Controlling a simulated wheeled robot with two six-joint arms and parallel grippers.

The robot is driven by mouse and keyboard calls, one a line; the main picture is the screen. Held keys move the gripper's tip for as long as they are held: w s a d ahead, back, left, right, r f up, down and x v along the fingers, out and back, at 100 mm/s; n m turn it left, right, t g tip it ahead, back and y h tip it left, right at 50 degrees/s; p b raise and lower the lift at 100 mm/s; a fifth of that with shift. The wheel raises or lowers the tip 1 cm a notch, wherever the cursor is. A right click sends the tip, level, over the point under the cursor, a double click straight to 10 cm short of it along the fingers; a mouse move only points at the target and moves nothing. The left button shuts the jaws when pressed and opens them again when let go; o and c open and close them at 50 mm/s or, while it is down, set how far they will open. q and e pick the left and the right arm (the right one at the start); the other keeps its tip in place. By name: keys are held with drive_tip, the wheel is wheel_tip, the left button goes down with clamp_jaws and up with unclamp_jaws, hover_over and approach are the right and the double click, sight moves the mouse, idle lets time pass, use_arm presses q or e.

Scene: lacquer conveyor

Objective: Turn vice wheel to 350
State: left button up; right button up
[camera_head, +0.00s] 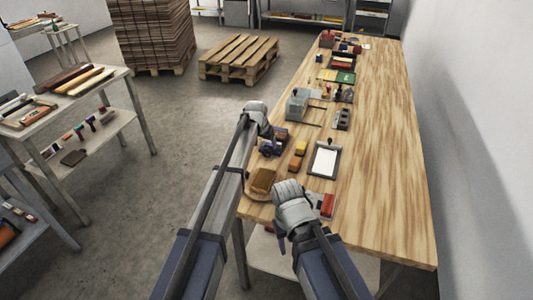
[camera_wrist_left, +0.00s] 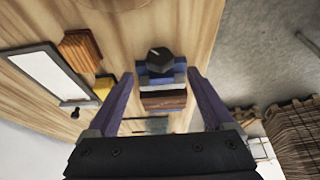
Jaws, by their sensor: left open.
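The vice (camera_head: 273,143) is a small blue and dark block near the left edge of the long wooden table. In the left wrist view it shows a black round wheel (camera_wrist_left: 160,60) with a pale pointer line, above a blue body and a brown block. My left gripper (camera_wrist_left: 160,76) is open, its two purple fingers on either side of the vice, with visible gaps. In the head view my left gripper (camera_head: 268,133) is partly hidden by its own hand. My right gripper (camera_head: 281,238) is near the table's front end; its fingers are too unclear to read. No scale numbers are readable.
Orange blocks (camera_head: 300,148) and a white framed board (camera_head: 324,160) lie right of the vice. A grey device (camera_head: 297,104) stands behind it. A round wooden piece (camera_head: 262,182) is in front. The table's right side (camera_head: 385,150) is clear.

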sight(269, 151)
use_arm(q)
drive_tip(key=b+x, duration=0.4)
drive_tip(key=x, duration=0.2)
drive_tip(key=shift+b, duration=0.35)
drive_tip(key=c, duration=1.4)
drive_tip(key=shift+o, duration=0.2)
drive_tip(key=shift+s+d+f+m+t+y+b, duration=0.15)
drive_tip(key=shift+t+y+b, duration=0.1)
drive_tip(key=shift+y, duration=0.35)
drive_tip(key=shift+s+d+m+t+y+b, duration=0.1)
drive_tip(key=shift+d+m+t+y+b, duration=0.1)
drive_tip(key=shift+y, duration=0.4)
drive_tip(key=shift+f+y+b, duration=0.1)
drive_tip(key=shift+y+b, duration=0.45)
drive_tip(key=shift+y, duration=0.25)
drive_tip(key=shift+d+m+t+y+b, duration=0.1)
drive_tip(key=shift+m+t+y+b, duration=0.2)
drive_tip(key=shift+y, duration=0.2)
